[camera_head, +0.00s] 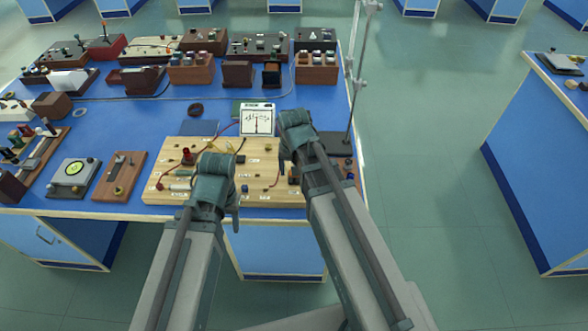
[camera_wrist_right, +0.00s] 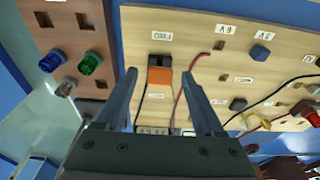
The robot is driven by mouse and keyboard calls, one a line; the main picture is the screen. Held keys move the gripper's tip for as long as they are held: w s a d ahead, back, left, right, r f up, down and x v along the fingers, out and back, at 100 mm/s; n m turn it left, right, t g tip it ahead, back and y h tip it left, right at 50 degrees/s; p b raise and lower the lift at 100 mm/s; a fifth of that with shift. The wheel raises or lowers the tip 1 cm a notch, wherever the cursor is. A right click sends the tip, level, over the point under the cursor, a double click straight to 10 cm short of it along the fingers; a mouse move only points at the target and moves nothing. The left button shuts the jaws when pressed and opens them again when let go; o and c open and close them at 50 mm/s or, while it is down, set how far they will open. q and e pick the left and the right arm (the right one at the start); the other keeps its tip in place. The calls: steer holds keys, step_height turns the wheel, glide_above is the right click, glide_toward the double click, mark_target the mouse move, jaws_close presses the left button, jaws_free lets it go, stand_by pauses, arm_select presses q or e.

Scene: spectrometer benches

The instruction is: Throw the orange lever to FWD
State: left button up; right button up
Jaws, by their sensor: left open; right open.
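The orange lever (camera_wrist_right: 160,76) shows in the right wrist view, an orange block with a black part (camera_wrist_right: 160,61) against it, on the light wooden board (camera_wrist_right: 215,60). My right gripper (camera_wrist_right: 158,74) is open, its two fingers on either side of the lever in that view, with a visible gap on each side. I cannot tell how far above the board the fingertips are. In the head view the right gripper (camera_head: 293,122) is over the board's right edge and hides part of it. My left gripper (camera_head: 215,165) is open over the middle of the board (camera_head: 165,150), seen from behind.
A white dial meter (camera_head: 257,119) stands behind the board. A stand with a tall rod (camera_head: 354,85) is close to the right arm. Red and black wires (camera_wrist_right: 178,105) cross the board. Boxes fill the blue table's (camera_head: 130,115) back and left; a few clear patches remain.

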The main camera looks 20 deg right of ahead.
steer(key=shift+r, duration=0.1)
step_height(320, 180, up, 14)
steer(key=s+p, duration=0.2)
steer(key=p, duration=1.1)
steer(key=shift+a+f+p, duration=0.25)
steer(key=shift+a+p, duration=0.05)
steer(key=shift+p, duration=0.05)
steer(key=shift+s+a+f, duration=0.1)
steer(key=shift+f, duration=0.05)
steer(key=s+a+f+n+g+b, duration=0.2)
steer(key=s+a+f+n+b, duration=0.3)
steer(key=s+a+n, duration=0.2)
steer(key=s+a, duration=0.2)
steer(key=s, duration=0.2)
steer(key=shift+h, duration=0.4)
